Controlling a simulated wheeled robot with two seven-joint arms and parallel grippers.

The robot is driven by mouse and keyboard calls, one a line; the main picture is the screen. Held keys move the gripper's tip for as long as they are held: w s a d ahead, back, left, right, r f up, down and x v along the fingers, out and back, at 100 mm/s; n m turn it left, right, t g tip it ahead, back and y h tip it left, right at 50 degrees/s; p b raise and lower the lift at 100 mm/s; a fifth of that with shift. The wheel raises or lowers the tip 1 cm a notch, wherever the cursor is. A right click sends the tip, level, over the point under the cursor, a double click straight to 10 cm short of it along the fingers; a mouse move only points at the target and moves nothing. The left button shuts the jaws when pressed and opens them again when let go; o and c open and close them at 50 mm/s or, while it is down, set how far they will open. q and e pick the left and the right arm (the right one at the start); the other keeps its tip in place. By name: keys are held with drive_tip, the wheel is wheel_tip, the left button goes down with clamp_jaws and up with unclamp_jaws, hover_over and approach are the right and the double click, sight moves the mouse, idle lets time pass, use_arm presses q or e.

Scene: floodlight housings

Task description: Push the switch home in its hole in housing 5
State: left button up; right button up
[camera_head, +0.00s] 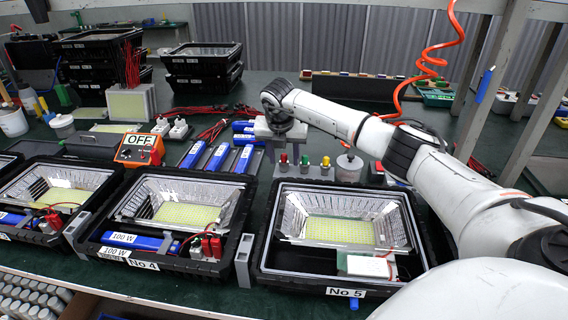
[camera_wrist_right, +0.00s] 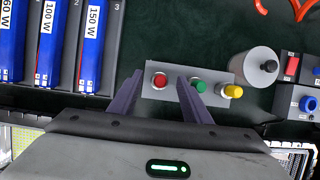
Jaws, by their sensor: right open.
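Housing 5 (camera_head: 262,262), a black frame labelled "No 5", stands at the front right in the head view. It holds a reflector with a yellow LED panel (camera_head: 340,230) and a white block (camera_head: 367,266). A small blue part (camera_head: 354,304) shows below its front wall; I cannot tell if it is the switch. My right gripper (camera_head: 280,135) is behind the housing, over a grey holder. In the right wrist view its open fingers (camera_wrist_right: 160,80) stand either side of a red button (camera_wrist_right: 160,81), with no visible grip on it. My left gripper is out of view.
Green (camera_wrist_right: 198,84) and yellow (camera_wrist_right: 232,91) buttons share the holder, near a grey cylinder (camera_wrist_right: 257,67). Housing 4 (camera_head: 92,250) stands left of housing 5. Blue drivers (camera_head: 216,158) lie in a rack behind. My right arm spans the right side.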

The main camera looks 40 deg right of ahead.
drive_tip(key=shift+c, duration=0.2)
clamp_jaws()
drive_tip(key=shift+r, duration=0.1)
